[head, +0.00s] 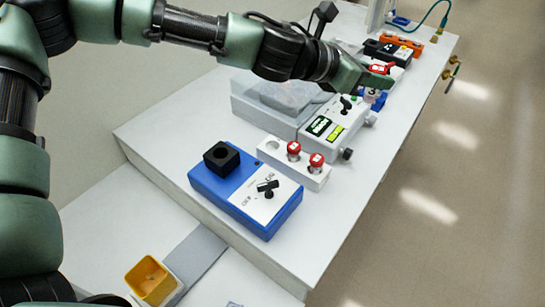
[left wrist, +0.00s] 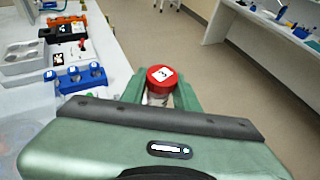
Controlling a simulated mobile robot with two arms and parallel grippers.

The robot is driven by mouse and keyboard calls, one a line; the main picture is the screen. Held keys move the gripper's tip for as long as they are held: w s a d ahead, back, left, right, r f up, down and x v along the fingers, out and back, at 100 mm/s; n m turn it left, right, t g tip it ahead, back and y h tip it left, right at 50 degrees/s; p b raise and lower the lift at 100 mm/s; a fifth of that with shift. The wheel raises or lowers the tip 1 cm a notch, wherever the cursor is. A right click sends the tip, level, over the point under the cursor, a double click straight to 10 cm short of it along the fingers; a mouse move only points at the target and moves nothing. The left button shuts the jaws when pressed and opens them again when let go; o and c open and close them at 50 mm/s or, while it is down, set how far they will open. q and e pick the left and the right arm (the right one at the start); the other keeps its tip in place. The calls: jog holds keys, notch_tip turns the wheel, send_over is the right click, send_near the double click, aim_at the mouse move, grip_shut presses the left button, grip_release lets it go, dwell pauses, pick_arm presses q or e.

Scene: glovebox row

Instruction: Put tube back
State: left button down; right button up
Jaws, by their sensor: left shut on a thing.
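My left gripper (head: 374,82) is shut on a red-capped tube (head: 372,95), held upright over the far part of the bench. The tube's red cap (left wrist: 162,76) stands between the green fingers in the left wrist view; most of its body is hidden there. A white rack (head: 268,157) sits near the bench middle, to the left of and nearer than the gripper. It has one empty hole at its left end and two red-capped tubes (head: 293,150) in the others. My right gripper is not in view.
A blue device (head: 235,203) with a black cup stands in front of the rack. A white device with green displays (head: 335,128) stands just behind it. Blue-capped tubes (left wrist: 80,78) stand near the gripper in the left wrist view. The bench's right strip is clear.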

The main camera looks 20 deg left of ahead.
pick_arm(q)
jog(key=shift+w+a+f+m+g+h+b, duration=0.15)
jog(key=shift+w+m+g+h+b, duration=0.2)
jog(key=shift+m+g, duration=0.25)
jog(key=shift+a+f+m+g+h+b, duration=0.5)
jog(key=shift+a+m+g+h+b, duration=0.15)
jog(key=shift+a+m+g, duration=0.3)
jog(key=m+g+h+b, duration=0.1)
jog(key=m+g+b, duration=0.4)
jog(key=g, duration=0.1)
send_over(272, 138)
jog(key=s, duration=0.3)
jog(key=f+p, duration=0.1)
jog(key=f, duration=0.5)
jog(key=f+p, duration=0.1)
jog(key=f, duration=0.5)
jog(key=d+f+p, duration=0.1)
jog(key=f, duration=0.6)
jog(key=shift+w, duration=0.2)
jog(key=shift+f, duration=0.45)
